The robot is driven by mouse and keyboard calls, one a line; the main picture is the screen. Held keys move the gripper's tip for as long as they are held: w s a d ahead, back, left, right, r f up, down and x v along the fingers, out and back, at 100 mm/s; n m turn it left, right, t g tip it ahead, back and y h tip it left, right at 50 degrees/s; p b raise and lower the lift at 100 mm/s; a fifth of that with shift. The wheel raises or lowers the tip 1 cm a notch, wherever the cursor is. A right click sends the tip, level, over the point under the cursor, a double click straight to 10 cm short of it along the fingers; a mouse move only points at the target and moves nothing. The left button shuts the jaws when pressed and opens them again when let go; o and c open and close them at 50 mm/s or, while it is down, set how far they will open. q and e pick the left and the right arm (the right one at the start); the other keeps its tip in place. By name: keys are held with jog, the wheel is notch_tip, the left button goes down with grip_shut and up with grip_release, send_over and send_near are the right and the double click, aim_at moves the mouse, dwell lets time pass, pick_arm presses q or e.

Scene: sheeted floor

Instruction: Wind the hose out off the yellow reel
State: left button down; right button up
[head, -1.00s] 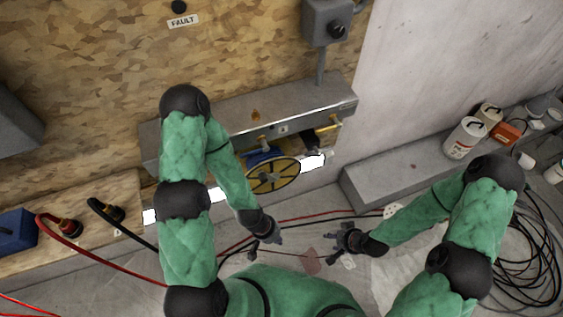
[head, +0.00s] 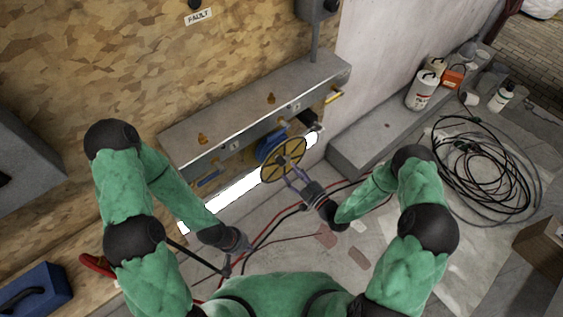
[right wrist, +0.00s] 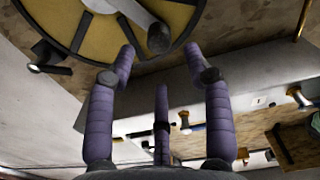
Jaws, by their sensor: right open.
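The yellow reel (head: 270,171) with dark spokes is mounted below the grey ledge on the wall. Blue hose (head: 268,146) shows behind its left side. In the right wrist view the reel (right wrist: 50,25) fills the top left, and a grey crank with a dark rounded knob (right wrist: 158,38) reaches across it. My right gripper (head: 289,174) is close in front of the reel's lower edge. It is open, and in the wrist view its purple fingers (right wrist: 160,52) spread either side of the knob. My left gripper (head: 242,245) hangs low, left of the reel; its fingers are unclear.
The grey ledge (head: 240,115) carries brass fittings, with pipes and valves beneath. Red and black cables cross the floor under my arms. A low grey block (head: 375,140), white canisters (head: 421,92) and a black cable coil (head: 480,165) lie to the right.

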aim_at(283, 163)
jog(key=b+x, duration=0.1)
jog(key=x, duration=0.6)
jog(key=shift+s, duration=0.1)
jog(key=shift+c, duration=0.3)
grip_shut()
